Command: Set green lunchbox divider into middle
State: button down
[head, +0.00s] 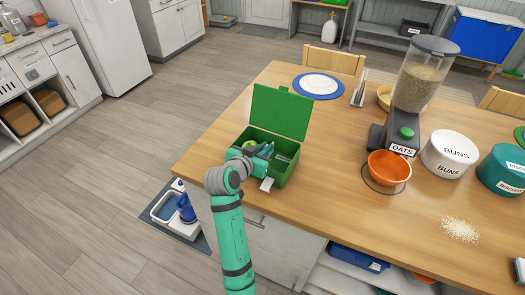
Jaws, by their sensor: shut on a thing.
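The green lunchbox (286,177) stands on the wooden table near its left corner, with its lid (280,111) raised at the back. My gripper (264,150) is inside the box's opening, near the middle, and is shut on the green lunchbox divider. The divider is mostly hidden by the gripper and blends with the green box, so I cannot tell whether it touches the floor or stands upright. A light green item (249,145) lies in the left part, and a greyish item shows at the right.
A white tag (267,184) is at the box's front. To the right are an orange bowl (389,167), an oats dispenser (412,90), a white buns canister (449,154) and a teal canister (503,170). A plate (319,84) lies behind. The table's front middle is clear.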

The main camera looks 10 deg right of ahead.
jog(key=c, duration=1.8)
grip_release()
jog(key=shift+c, duration=0.2)
jog(key=v, duration=1)
jog(key=shift+s+r, duration=0.25)
jog(key=shift+s, duration=0.05)
jog(key=shift+a, duration=0.25)
